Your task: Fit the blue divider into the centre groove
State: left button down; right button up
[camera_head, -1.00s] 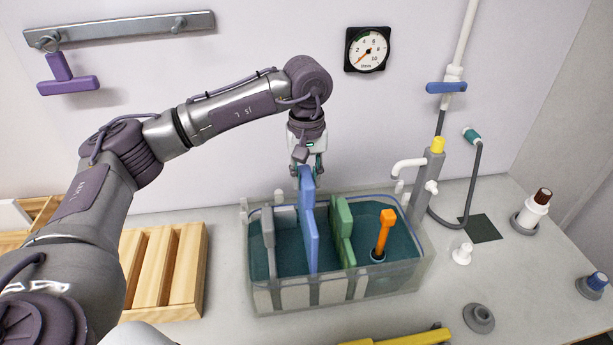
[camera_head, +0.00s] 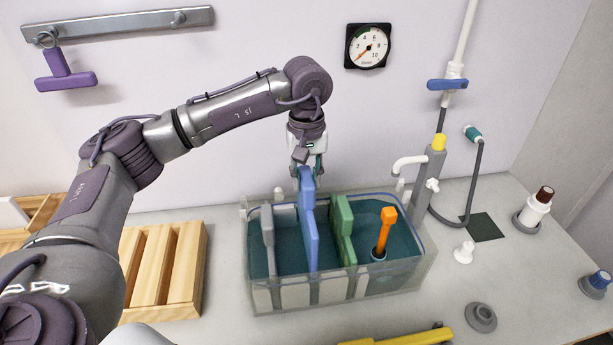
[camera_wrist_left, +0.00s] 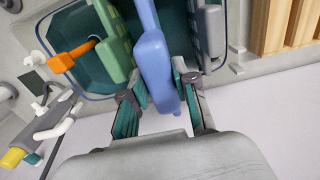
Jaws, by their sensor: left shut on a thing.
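The blue divider (camera_head: 308,225) stands upright in the clear water tank (camera_head: 345,292), between a grey divider (camera_head: 268,232) on the left and a green divider (camera_head: 343,228) on the right. My left gripper (camera_head: 307,172) is shut on the top tab of the blue divider, at the tank's back side. In the left wrist view the blue divider (camera_wrist_left: 165,65) runs between the two fingers (camera_wrist_left: 158,95). Its lower edge and the groove are hidden, so I cannot tell how deep it sits. My right gripper is not in view.
An orange-handled tool (camera_head: 384,230) stands in the tank's right part. A grey tap post (camera_head: 428,178) with a white spout rises behind the tank's right end. A wooden rack (camera_head: 165,270) lies to the left. A yellow tool (camera_head: 405,339) lies in front.

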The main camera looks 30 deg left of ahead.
pick_arm(q)
jog(key=shift+f+b, duration=4.15)
jog(key=shift+f, duration=1.05)
jog(key=c, duration=0.8)
grip_release()
jog(key=shift+r, duration=0.1)
jog(key=shift+r+p, duration=2.3)
jog(key=shift+r, duration=1.6)
